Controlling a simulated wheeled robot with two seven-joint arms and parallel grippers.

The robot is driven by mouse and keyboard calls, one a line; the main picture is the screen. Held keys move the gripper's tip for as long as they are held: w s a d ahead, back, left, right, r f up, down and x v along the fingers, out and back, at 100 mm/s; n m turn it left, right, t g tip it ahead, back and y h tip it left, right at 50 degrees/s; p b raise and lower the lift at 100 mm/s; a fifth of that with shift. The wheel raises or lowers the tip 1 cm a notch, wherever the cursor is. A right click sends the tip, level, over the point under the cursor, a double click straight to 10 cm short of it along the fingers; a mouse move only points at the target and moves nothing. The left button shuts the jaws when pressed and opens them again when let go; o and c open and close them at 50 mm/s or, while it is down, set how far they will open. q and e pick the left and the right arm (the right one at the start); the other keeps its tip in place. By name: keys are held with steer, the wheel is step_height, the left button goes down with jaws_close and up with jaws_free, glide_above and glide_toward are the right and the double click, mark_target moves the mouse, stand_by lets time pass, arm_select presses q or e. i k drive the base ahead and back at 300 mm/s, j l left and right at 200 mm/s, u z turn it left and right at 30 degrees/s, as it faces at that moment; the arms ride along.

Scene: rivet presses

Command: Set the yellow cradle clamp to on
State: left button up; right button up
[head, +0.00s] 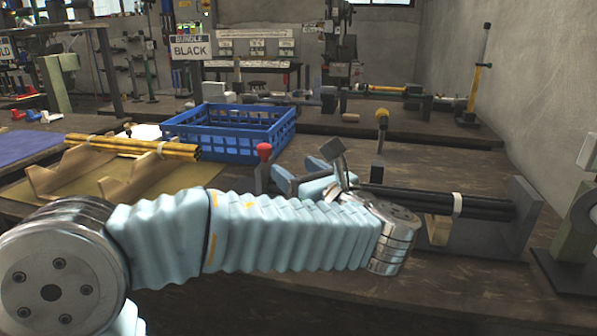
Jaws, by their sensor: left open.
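A lever with a yellow knob (382,119) stands upright on a dark post at the back of the workbench, behind the black rods (440,202). A second lever with a red knob (263,152) stands upright to its left, behind my arm. I cannot tell the clamp's setting from the lever alone. My left gripper (310,168) is open and empty between the two levers, left of the yellow-knobbed one and apart from it in the picture. My forearm and wrist hide the bases and part of the cradle. My right gripper is not in view.
A blue crate (225,147) stands behind my arm. Yellow rods (130,146) lie on a wooden cradle (60,175) at left. A grey end plate (525,222) closes the black rods' right end. A green-grey machine (575,225) stands at the right edge.

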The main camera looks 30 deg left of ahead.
mark_target(382, 114)
steer(key=k, duration=1)
